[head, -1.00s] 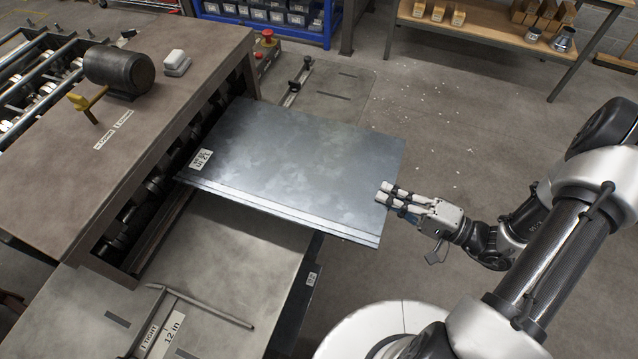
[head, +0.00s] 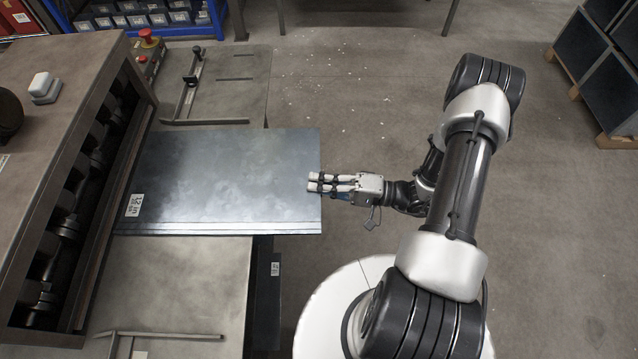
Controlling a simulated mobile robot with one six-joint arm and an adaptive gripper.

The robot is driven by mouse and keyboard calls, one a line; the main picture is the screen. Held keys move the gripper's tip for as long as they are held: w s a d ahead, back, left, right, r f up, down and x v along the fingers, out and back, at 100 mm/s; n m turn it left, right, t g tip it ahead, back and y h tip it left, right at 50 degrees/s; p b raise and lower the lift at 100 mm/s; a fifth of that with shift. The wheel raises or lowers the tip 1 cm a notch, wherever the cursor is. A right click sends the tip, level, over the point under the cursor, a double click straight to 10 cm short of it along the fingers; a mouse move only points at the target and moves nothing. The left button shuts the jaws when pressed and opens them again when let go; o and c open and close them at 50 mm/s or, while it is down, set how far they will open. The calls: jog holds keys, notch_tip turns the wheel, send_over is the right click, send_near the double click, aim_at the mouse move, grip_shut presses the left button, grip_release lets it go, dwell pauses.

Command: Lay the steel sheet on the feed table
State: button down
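The steel sheet (head: 225,180) is a flat grey rectangle with a white label near its left end and lines along its near edge. It lies level across the feed table (head: 195,280), its left edge beside the rollers and its right end past the table's right edge. Whether it touches the table everywhere cannot be told. My gripper (head: 314,182) is at the middle of the sheet's right edge. Two fingers lie over the top of the edge and look closed on it; any finger underneath is hidden by the sheet.
The roll-forming machine (head: 75,80) stands at the left with dark rollers (head: 70,215) in its opening. A guide bar (head: 188,95) lies on the table beyond the sheet, another (head: 165,335) on the near side. A red stop button (head: 146,36) is at the back.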

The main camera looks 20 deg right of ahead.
jog(key=shift+r, duration=0.15)
jog(key=c, duration=2.3)
grip_release()
jog(key=shift+f, duration=0.25)
jog(key=o, duration=0.5)
